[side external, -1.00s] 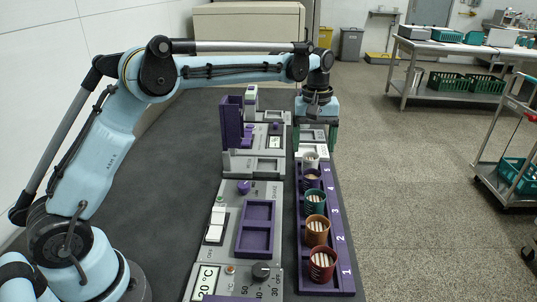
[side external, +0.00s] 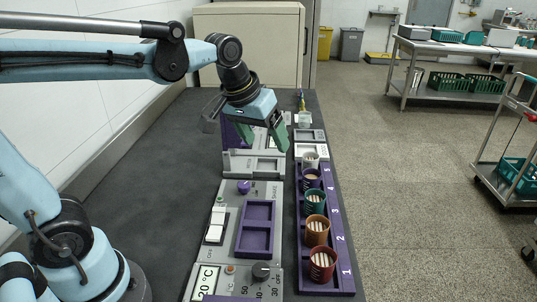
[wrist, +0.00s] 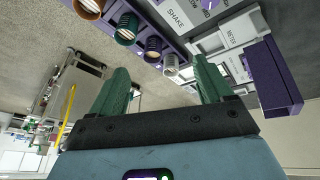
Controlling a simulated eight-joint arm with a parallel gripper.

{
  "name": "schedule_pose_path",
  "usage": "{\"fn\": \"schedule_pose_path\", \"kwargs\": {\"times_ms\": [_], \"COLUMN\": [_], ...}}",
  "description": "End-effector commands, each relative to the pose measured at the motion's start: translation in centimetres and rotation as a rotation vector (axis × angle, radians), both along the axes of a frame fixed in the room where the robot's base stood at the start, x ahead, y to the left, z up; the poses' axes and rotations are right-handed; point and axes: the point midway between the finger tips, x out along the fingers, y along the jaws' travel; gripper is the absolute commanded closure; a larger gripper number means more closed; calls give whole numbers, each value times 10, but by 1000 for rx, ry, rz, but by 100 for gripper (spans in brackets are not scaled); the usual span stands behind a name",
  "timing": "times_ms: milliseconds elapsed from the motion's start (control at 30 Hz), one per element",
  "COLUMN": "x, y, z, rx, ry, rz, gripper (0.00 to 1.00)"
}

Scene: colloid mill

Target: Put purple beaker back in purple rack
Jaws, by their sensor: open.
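The purple beaker (side external: 313,178) stands upright in the purple rack (side external: 341,245), at the slot marked 4, between the teal beaker (side external: 315,202) and the white beaker (side external: 311,160). In the wrist view the purple beaker (wrist: 153,45) shows in the row of beakers, apart from my fingers. My gripper (side external: 262,138) is open and tilted, with nothing between its green fingers. It is beyond and to the left of the purple beaker, above the far grey station. Its open fingers also show in the wrist view (wrist: 160,80).
An orange beaker (side external: 317,231) and a red-brown beaker (side external: 321,264) stand nearer in the rack. A tall purple holder (wrist: 268,75) stands close to my gripper, partly hidden in the side view. A grey control panel with purple trays (side external: 254,227) lies left of the rack.

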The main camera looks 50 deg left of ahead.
Motion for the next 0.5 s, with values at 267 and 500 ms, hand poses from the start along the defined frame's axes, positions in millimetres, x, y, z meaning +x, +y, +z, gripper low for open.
{"fn": "schedule_pose_path", "kwargs": {"times_ms": [267,500], "x": [-62,-82], "y": [3,3], "z": [-33,-52], "rx": [94,140], "ry": [-147,-205], "rz": [-166,-232], "gripper": [20,20]}}
